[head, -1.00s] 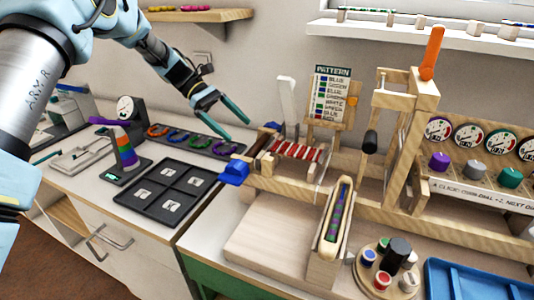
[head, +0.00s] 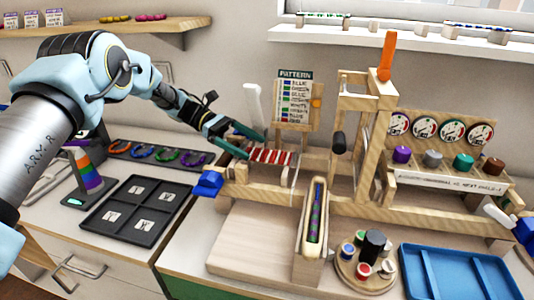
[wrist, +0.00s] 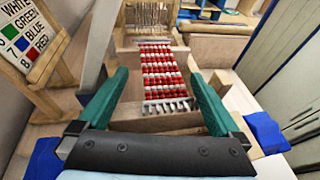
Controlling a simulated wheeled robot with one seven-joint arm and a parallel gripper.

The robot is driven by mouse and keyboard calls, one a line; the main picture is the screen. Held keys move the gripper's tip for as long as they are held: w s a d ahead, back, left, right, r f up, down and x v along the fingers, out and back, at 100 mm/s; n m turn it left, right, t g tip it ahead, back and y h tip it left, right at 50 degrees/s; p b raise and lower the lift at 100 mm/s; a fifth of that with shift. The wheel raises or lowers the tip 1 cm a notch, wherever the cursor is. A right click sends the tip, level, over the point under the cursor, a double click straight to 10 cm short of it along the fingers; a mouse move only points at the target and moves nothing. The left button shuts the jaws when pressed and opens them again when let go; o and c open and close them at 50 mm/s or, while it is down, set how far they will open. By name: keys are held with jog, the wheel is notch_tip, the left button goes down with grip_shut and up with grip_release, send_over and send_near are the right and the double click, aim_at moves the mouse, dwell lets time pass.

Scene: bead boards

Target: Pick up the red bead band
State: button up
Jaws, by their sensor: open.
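The red bead band (head: 271,156), with red and white rows, lies across the wooden loom (head: 238,172). It also shows in the wrist view (wrist: 162,72), running away from me and ending near a row of metal teeth. My gripper (head: 257,143) is at the left end of the band. Its green jaws are spread wide, one on each side of the band in the wrist view (wrist: 158,95), with nothing between them held. I cannot tell how high the fingertips are above the band.
A pattern board (head: 294,100) stands behind the loom, close to the gripper. A tall wooden frame with an orange lever (head: 387,55) rises to the right. A blue knob (head: 207,183) is at the loom's left. A black compartment tray (head: 136,209) lies left.

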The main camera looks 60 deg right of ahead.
aim_at(270, 156)
jog(key=p+x, duration=0.1)
jog(key=x, duration=0.3)
jog(key=shift+r+p, duration=0.15)
jog(key=shift+p, duration=0.15)
jog(key=shift+s+f, duration=0.2)
jog(key=shift+s, duration=0.05)
jog(key=c, duration=1.2)
jog(key=shift+c, duration=0.2)
jog(key=shift+a+r, duration=0.1)
jog(key=shift+r, duration=0.05)
